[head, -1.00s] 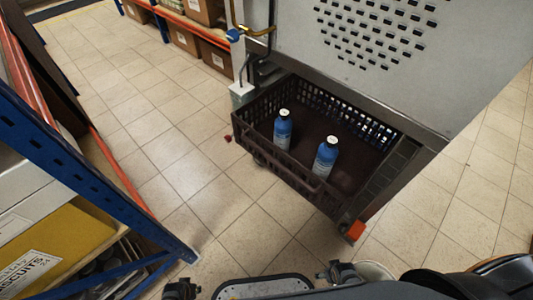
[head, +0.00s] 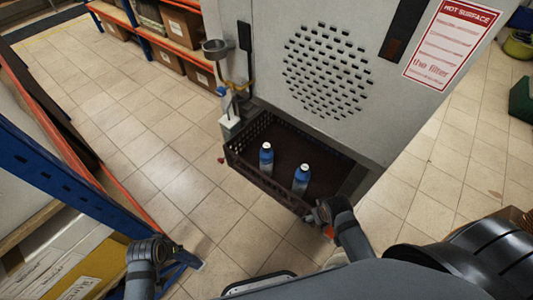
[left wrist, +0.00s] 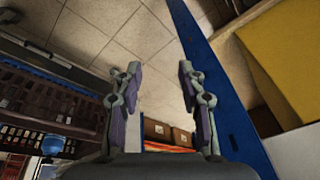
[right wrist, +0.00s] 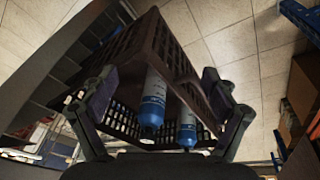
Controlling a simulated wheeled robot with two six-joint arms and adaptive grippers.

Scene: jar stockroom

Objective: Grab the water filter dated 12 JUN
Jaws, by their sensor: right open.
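Two blue bottle-shaped things with white caps, one on the left (head: 266,157) and one on the right (head: 301,180), stand upright in a dark slatted crate (head: 285,199). They may be the water filters; no date is readable on either. In the right wrist view they show as a left one (right wrist: 153,100) and a right one (right wrist: 187,125), beyond the fingers. My right gripper (right wrist: 160,85) is open and empty at the crate, touching neither visibly. My left gripper (left wrist: 160,75) is open and empty, away from the crate, over floor beside the blue rack.
A grey machine (head: 290,25) with a perforated panel and a red-bordered hot-surface sign (head: 450,45) stands behind the crate. A blue and orange rack (head: 60,165) is close on the left. Tiled floor (head: 150,120) between them is clear. Shelves with boxes (head: 165,55) stand at the back.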

